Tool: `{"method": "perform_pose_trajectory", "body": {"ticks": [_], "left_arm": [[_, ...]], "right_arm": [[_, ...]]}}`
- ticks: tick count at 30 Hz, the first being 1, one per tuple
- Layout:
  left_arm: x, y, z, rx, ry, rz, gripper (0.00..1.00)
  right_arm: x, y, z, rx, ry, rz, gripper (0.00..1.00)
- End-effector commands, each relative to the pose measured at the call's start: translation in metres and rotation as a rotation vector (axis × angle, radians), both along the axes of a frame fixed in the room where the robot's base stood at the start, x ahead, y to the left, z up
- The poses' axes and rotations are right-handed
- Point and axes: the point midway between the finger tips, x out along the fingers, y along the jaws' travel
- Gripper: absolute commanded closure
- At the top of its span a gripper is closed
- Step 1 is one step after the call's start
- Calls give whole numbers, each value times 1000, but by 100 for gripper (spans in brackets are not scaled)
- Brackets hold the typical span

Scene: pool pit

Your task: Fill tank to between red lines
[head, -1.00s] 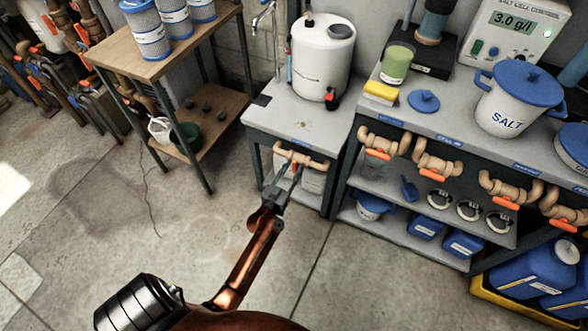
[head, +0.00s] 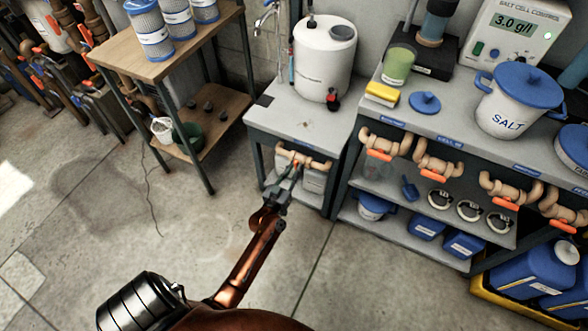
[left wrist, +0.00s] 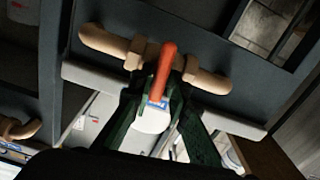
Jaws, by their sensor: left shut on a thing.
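A white tank (head: 323,58) with a dark round opening in its top and a red-and-black tap (head: 332,98) stands on a small grey bench. I cannot make out red lines on it. Below the bench's front edge runs a tan pipe (head: 318,163) with a valve. It also shows in the left wrist view (left wrist: 104,40), where its orange handle (left wrist: 167,58) stands between my fingers. My left gripper (head: 289,176), also in the left wrist view (left wrist: 164,82), is shut on this handle. My right gripper is not in view.
A tap (head: 265,14) is on the wall left of the tank. The right bench holds a salt pot (head: 512,105), a green cup (head: 397,66) and a control box (head: 515,30), with several orange-handled valves below its edge. A wooden shelf (head: 185,45) stands left. Open floor lies in front.

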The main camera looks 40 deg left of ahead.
Motion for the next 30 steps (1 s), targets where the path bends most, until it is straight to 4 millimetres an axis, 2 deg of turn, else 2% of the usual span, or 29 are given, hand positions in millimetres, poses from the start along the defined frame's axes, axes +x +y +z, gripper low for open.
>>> {"method": "perform_pose_trajectory", "body": {"ticks": [6,16,17,21,30], "left_arm": [[0,1,2,-143,-34,-1,100],[0,1,0,-161,-39,0,100],[0,1,0,-161,-39,0,83],[0,1,0,-160,-39,0,73],[-1,1,0,-160,-39,0,71]], "right_arm": [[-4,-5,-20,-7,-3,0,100],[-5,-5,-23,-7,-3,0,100],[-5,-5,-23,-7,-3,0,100],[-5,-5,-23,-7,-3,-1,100],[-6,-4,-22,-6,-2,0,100]]}}
